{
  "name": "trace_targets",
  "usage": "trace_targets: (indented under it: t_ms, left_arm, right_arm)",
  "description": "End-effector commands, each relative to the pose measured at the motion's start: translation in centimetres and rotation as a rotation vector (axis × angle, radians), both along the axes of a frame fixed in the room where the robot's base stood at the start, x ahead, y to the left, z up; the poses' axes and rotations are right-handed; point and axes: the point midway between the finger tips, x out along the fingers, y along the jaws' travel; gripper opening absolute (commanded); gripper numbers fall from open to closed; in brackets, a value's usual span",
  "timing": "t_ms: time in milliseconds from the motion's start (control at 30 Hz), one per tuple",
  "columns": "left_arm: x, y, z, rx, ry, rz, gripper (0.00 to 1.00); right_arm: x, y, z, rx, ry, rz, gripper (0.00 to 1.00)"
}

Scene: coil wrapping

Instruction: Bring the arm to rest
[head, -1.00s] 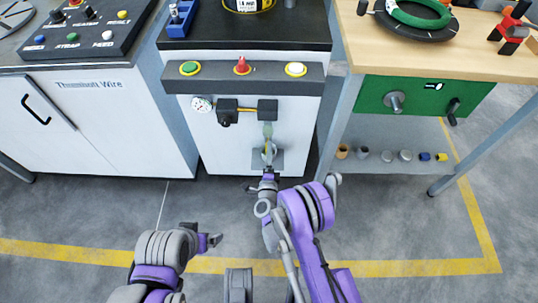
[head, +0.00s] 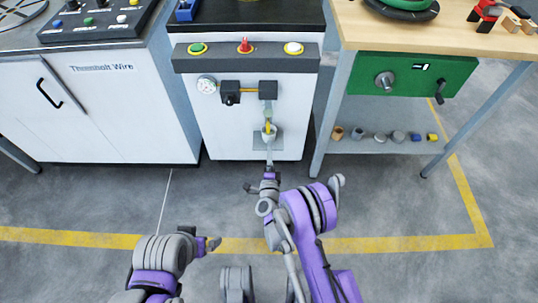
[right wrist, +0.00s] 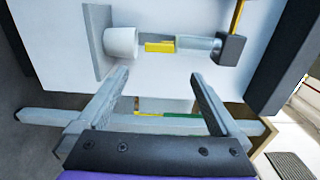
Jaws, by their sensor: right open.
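My right gripper (head: 269,164) is in front of the white cabinet (head: 225,145), just below the valve fitting in the head view. In the right wrist view my right gripper (right wrist: 159,75) has its two fingers spread wide, with nothing held between them.
A button bar (head: 245,57) and a gauge (head: 207,85) are on the cabinet. A wooden-topped workbench (head: 440,28) with small parts on its lower shelf (head: 365,146) stands at the right. A white wire cabinet (head: 110,110) stands at the left. Grey floor with yellow lines is open in front.

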Motion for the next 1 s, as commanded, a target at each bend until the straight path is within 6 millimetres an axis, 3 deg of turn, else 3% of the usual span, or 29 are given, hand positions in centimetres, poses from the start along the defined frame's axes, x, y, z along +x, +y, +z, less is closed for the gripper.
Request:
trace_targets:
  t_ms: [633,767,1000]
  left_arm:
    - [0.0,0.0,0.0,0.0,0.0,0.0,1.0]
    - [0.0,0.0,0.0,0.0,0.0,0.0,1.0]
    - [0.0,0.0,0.0,0.0,0.0,0.0,1.0]
  right_arm:
    - [0.3,0.0,0.7,-0.016,0.005,0.01,1.0]
    - [1.2,0.0,3.6,-0.095,0.028,0.058,1.0]
    - [1.2,-1.0,11.4,-0.361,0.123,0.216,1.0]
